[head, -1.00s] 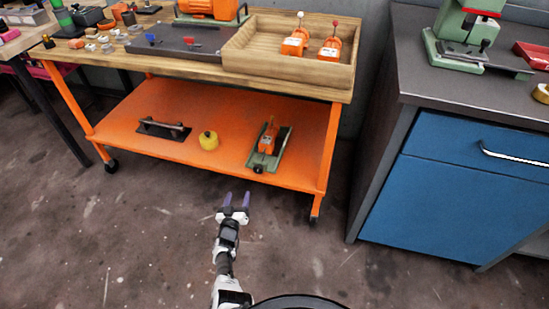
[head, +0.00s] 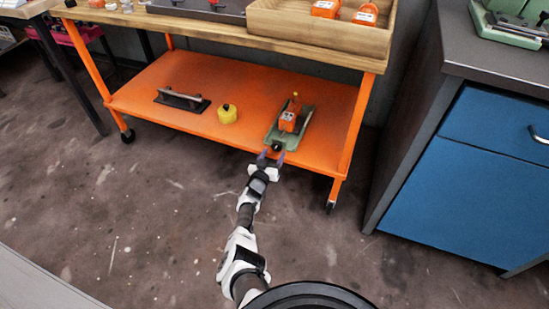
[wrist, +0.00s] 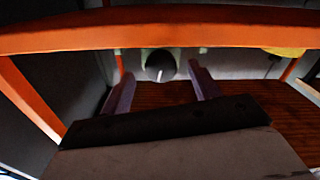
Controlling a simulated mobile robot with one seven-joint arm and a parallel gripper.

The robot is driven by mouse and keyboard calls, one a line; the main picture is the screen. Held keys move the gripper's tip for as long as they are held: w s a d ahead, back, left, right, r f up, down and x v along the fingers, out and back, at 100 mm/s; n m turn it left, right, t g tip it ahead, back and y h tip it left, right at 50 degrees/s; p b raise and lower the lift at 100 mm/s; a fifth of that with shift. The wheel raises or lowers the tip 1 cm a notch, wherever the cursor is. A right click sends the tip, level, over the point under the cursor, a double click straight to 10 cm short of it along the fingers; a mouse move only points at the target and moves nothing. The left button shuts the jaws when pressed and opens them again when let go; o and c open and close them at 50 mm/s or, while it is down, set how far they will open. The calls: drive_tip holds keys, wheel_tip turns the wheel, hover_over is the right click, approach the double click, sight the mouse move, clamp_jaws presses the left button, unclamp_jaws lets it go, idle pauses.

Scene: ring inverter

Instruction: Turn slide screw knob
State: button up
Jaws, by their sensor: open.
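The slide screw knob (head: 276,147) is a small black round knob at the front end of a green slide (head: 272,137) on the orange lower shelf. An orange device (head: 289,119) sits on the slide. My gripper (head: 271,157) is at the shelf's front edge, its purple fingers open towards the knob. In the wrist view the knob (wrist: 160,66) appears as a dark ball with a pale mark, centred between the two spread fingertips (wrist: 161,73). A gap shows on each side of it. Whether the tips reach as deep as the knob is hard to tell.
The orange shelf (head: 180,123) also holds a yellow round object (head: 227,114) and a black plate with a handle (head: 182,99). A wooden tray (head: 320,38) is on the tabletop above. The shelf's front edge crosses the wrist view (wrist: 160,28). A blue cabinet (head: 450,185) stands right.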

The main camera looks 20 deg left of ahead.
drive_tip(key=shift+w+b, duration=0.6)
drive_tip(key=shift+w, duration=0.5)
drive_tip(key=c, duration=1)
drive_tip(key=shift+m, duration=0.3)
drive_tip(key=m+b, duration=0.1)
drive_tip(key=m, duration=0.3)
drive_tip(key=shift+a+m+b, duration=0.1)
drive_tip(key=shift+m+b, duration=0.2)
drive_tip(key=shift+m, duration=1.9)
